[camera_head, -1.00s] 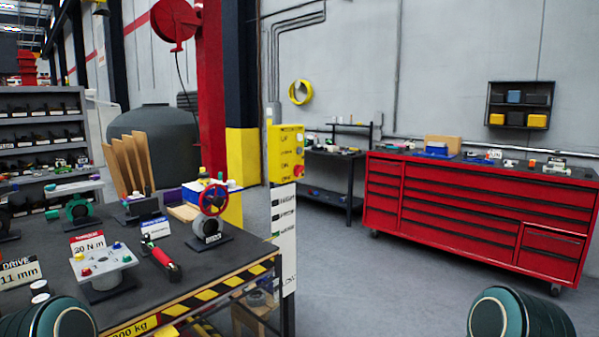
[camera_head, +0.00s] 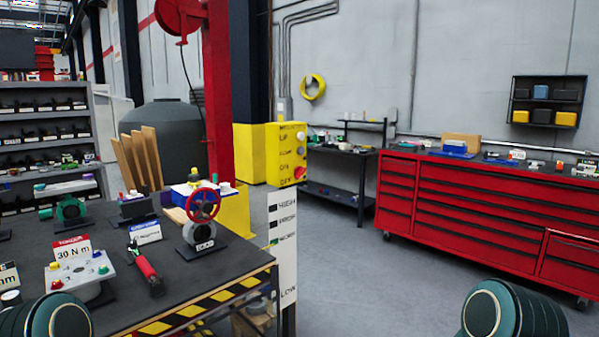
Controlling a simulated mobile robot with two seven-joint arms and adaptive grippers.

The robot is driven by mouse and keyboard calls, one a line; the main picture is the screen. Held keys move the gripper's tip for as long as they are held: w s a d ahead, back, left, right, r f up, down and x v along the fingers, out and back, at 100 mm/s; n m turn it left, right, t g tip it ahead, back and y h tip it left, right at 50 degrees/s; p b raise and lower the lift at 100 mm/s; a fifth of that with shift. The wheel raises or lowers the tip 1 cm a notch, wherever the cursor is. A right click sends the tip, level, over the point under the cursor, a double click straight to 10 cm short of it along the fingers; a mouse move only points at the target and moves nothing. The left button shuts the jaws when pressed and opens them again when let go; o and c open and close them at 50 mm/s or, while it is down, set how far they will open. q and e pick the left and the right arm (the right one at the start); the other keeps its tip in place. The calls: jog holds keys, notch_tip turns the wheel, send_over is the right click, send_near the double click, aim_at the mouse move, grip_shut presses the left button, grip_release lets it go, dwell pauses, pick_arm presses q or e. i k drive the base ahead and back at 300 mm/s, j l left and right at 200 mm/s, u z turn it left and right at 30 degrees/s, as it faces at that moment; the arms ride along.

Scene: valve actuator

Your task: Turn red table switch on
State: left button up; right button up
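A grey switch box (camera_head: 84,276) with small coloured knobs stands on the dark worktable (camera_head: 125,309) at the lower left. Neither gripper is in view. Only rounded teal parts of my arms show at the bottom left and bottom right corners, the left one close in front of the box.
On the table are a red handwheel valve (camera_head: 203,207), a red-handled tool (camera_head: 147,268) and a torque sign (camera_head: 73,248). The table has a striped front edge. A red tool cabinet (camera_head: 470,207) stands at the right. Open grey floor (camera_head: 355,285) lies between.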

aim_at(300, 170)
jog(key=i+l+u, duration=0.15)
jog(key=i+l, duration=0.2)
jog(key=i+l+u, duration=0.1)
jog(key=i+l, duration=0.25)
jog(key=l, duration=0.15)
jog(key=i+l+u, duration=0.15)
jog(key=i+l, duration=0.2)
jog(key=i+l+u, duration=0.1)
jog(key=i+l, duration=0.2)
jog(key=l, duration=0.3)
